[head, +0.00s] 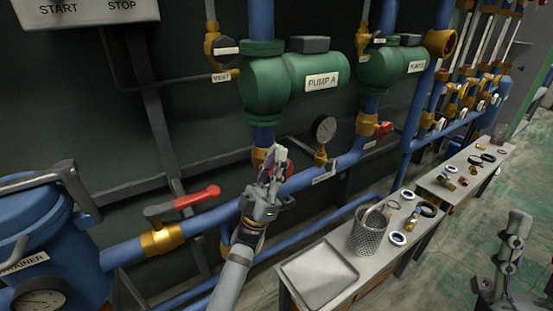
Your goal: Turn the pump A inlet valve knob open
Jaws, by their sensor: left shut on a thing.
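The green pump A (295,78) hangs on a blue vertical pipe, with its name plate facing me. Below it on the pipe sits the brass pump A inlet valve (258,158). Its red knob (290,167) shows only as a small edge beside my fingers. My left gripper (273,162) reaches up from below and is shut on the knob, hiding most of it. I cannot tell how far the knob is turned. My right gripper (519,222) is at the lower right, away from the pipes, and its jaw state is unclear.
A pressure gauge (323,128) stands close to the right of my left gripper. A red lever (197,197) is on the lower pipe to the left. A bench (325,240) with a mesh cup (369,233) and tray is in front. Pump B (400,60) is further right.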

